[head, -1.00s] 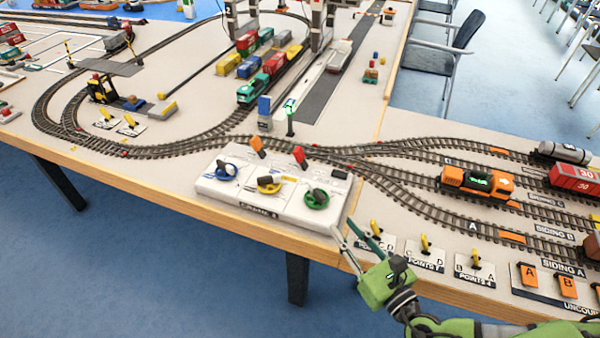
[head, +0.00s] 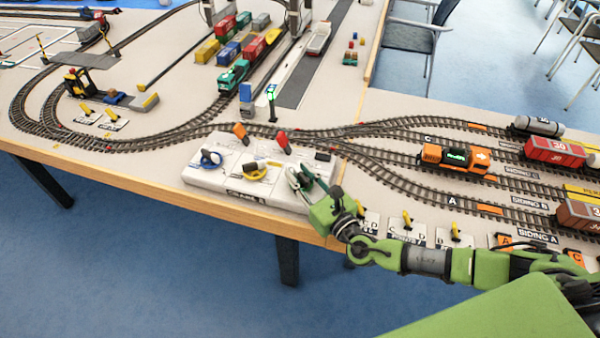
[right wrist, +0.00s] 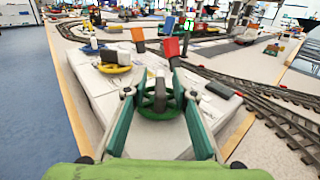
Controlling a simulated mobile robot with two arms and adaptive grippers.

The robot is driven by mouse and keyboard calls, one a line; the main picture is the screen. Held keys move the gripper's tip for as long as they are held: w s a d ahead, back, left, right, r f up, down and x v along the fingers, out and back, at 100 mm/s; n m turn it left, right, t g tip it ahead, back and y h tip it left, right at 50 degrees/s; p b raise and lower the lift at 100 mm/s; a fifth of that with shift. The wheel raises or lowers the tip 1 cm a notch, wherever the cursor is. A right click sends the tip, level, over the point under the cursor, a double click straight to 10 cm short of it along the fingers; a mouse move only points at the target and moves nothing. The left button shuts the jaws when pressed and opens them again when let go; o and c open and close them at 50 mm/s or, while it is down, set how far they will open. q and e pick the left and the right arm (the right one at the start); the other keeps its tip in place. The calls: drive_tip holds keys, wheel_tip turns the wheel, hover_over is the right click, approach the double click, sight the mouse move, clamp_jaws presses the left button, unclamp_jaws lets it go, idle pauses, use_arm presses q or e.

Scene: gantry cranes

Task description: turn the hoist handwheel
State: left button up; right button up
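A white control box (head: 200,178) at the table's front edge carries a blue handwheel (head: 210,158), a yellow handwheel (head: 255,172) and a green handwheel (right wrist: 160,100). I cannot read which one is labelled hoist. My right gripper (head: 303,178) is at the green handwheel and largely hides it in the head view. In the right wrist view its fingers (right wrist: 158,90) are spread, one on each side of the green wheel. I cannot tell whether they touch its rim. My left gripper is not in view.
An orange lever (head: 239,131) and a red lever (head: 283,141) stand at the back of the box. Model tracks run behind and to the right, with an orange locomotive (head: 455,157). Small yellow point levers (head: 407,219) stand on the table under my right arm.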

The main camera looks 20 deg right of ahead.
drive_tip(key=shift+w, duration=0.1)
clamp_jaws()
